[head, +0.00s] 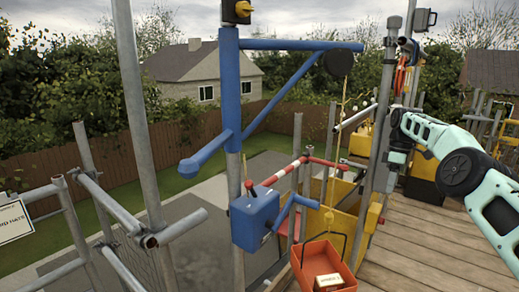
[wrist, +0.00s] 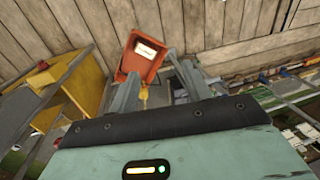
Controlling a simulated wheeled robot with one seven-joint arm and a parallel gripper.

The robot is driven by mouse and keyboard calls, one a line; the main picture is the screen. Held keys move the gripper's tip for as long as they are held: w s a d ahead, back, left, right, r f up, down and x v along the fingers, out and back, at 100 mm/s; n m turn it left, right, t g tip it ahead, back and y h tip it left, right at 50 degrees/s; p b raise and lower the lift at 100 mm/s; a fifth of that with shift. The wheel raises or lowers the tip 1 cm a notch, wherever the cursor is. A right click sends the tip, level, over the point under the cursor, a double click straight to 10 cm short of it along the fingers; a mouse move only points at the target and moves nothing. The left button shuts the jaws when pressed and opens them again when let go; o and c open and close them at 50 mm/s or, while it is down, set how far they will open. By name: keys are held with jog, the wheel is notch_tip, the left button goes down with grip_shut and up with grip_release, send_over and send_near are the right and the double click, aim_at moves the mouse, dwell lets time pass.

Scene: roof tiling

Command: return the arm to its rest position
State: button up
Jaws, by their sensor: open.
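My arm (head: 460,165) reaches in from the right in the head view, bent, with its wrist end beside a grey scaffold pole. My gripper (wrist: 153,82) shows in the wrist view with its two grey fingers spread apart and nothing between them. Beyond the fingers, well apart from them, is an orange tub (wrist: 138,60) with a pale-labelled box (wrist: 146,49) in it. In the head view the tub (head: 318,258) hangs on a yellow rope at the bottom, right of centre. The fingertips are hard to make out in the head view.
A blue hoist post (head: 231,90) with a blue box (head: 255,218) stands left of the tub. A red and white bar (head: 290,170) and yellow panels (head: 340,215) are close by. Wooden decking (head: 430,255) lies at the right. Scaffold poles (head: 135,110) stand at the left.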

jog(key=s+a+r+b, duration=0.1)
jog(key=a+r, duration=0.1)
jog(key=a, duration=0.7)
jog(key=s+a+r+b, duration=0.2)
jog(key=a, duration=0.6)
jog(key=s+a+b, duration=0.2)
jog(key=s+a, duration=1.1)
jog(key=a, duration=0.2)
jog(key=s+d+f+m+b, duration=0.1)
jog(key=s+f, duration=0.2)
jog(key=s, duration=0.8)
jog(key=s+d+f+m+t+b, duration=0.1)
jog(key=s+f+b, duration=0.1)
jog(key=s, duration=1)
jog(key=s+d+f+m+b, duration=0.1)
jog(key=s+f, duration=0.3)
jog(key=s, duration=0.7)
jog(key=shift+s+f+t+h+b, duration=0.25)
jog(key=shift+f+t+h+b, duration=0.05)
jog(key=shift+b, duration=0.15)
